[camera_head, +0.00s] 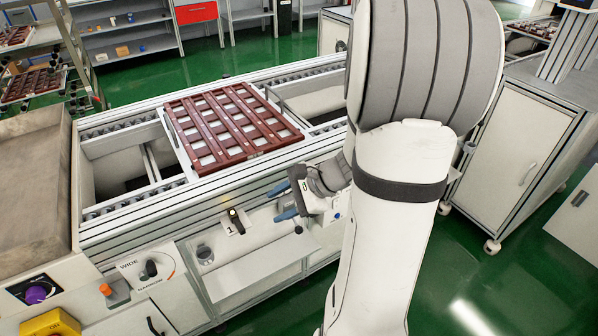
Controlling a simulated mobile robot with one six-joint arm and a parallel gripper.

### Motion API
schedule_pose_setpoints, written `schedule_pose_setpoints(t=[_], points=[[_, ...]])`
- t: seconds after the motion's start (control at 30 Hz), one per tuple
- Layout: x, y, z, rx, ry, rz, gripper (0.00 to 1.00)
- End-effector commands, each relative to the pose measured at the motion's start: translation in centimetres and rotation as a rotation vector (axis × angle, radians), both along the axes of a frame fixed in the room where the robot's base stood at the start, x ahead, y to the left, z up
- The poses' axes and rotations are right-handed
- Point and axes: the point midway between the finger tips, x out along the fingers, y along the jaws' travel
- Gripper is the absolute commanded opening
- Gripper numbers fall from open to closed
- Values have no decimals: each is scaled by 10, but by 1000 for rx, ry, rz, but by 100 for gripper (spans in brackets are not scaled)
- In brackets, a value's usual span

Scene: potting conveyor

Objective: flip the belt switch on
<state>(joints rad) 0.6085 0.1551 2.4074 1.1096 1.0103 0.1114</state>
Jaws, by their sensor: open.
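A small black switch (237,222) sits on a pale plate marked "1" on the front of the conveyor, with a small yellow lit spot at its top. It looks like the belt switch, but its lever position is too small to tell. My gripper (279,201) is just to the right of the switch, apart from it, with its blue fingertips spread and pointing left. It is open and holds nothing. My arm hides part of the conveyor's right side.
A brown slatted tray (236,126) lies on the conveyor (110,211). A WIDE/NARROW knob (150,268), an orange button (106,290), a purple knob (37,294) and a yellow box (52,323) are at lower left. A round grey fitting (204,253) sits below the switch.

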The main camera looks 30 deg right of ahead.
Motion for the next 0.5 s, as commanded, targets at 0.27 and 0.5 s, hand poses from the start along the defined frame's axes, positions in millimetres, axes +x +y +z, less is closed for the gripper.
schedule_pose_setpoints(t=[0.27,0.5], points=[[30,-158,-137,443,25,-804,45],[11,-238,-193,609,-2,-1160,45]])
